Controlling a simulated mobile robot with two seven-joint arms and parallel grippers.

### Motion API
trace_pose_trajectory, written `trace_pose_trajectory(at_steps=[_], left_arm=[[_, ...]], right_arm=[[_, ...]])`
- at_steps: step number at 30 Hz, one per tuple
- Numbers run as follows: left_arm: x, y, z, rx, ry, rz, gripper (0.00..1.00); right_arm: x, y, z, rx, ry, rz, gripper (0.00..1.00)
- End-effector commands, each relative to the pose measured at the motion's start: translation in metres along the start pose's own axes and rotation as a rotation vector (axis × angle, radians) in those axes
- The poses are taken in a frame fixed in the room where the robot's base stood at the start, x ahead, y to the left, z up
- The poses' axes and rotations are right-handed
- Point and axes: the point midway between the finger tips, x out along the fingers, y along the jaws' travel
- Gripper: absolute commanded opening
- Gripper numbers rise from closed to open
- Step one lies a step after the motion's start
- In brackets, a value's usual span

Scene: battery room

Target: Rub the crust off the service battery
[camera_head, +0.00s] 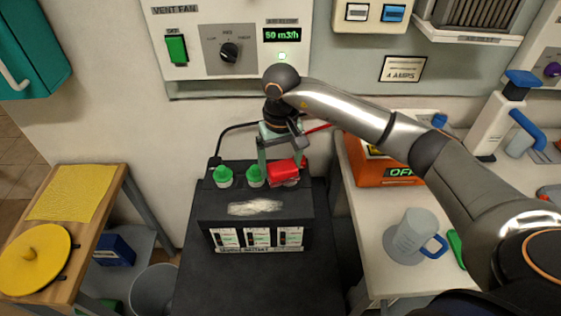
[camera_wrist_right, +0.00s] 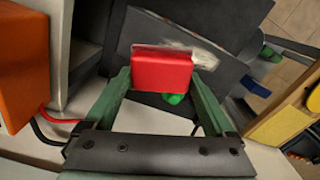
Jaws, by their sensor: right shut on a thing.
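The black service battery (camera_head: 215,205) stands on a dark stand. A whitish crust patch (camera_head: 255,207) lies on its top near the front edge; it also shows in the right wrist view (camera_wrist_right: 204,59), partly behind the red block. My right gripper (camera_head: 282,165) is shut on a red block (camera_head: 283,173), held over the right rear of the battery, behind and right of the crust. In the right wrist view the red block (camera_wrist_right: 162,70) sits between the green fingers. Whether it touches the battery is unclear. My left gripper is not in view.
Green caps (camera_head: 222,176) stand on the battery's top left of the red block. Black and red cables run behind. A workbench with an orange unit (camera_head: 392,175) and grey mug (camera_head: 414,236) is at right. A wooden table with a yellow lid (camera_head: 35,262) is at left.

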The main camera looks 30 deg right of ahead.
Motion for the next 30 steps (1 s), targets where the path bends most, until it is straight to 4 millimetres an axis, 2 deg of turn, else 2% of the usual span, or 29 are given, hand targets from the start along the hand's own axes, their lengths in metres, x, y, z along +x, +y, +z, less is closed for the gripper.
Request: trace_pose_trajectory(at_steps=[5, 16, 30], left_arm=[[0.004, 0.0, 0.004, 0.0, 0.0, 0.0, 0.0], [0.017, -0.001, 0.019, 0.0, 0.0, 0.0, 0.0], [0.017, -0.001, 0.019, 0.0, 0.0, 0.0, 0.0]], right_arm=[[0.009, 0.001, -0.001, 0.002, -0.004, 0.003, 0.45], [0.047, 0.001, -0.001, 0.001, -0.004, 0.002, 0.45], [0.05, 0.002, 0.0, 0.005, -0.003, 0.002, 0.45]])
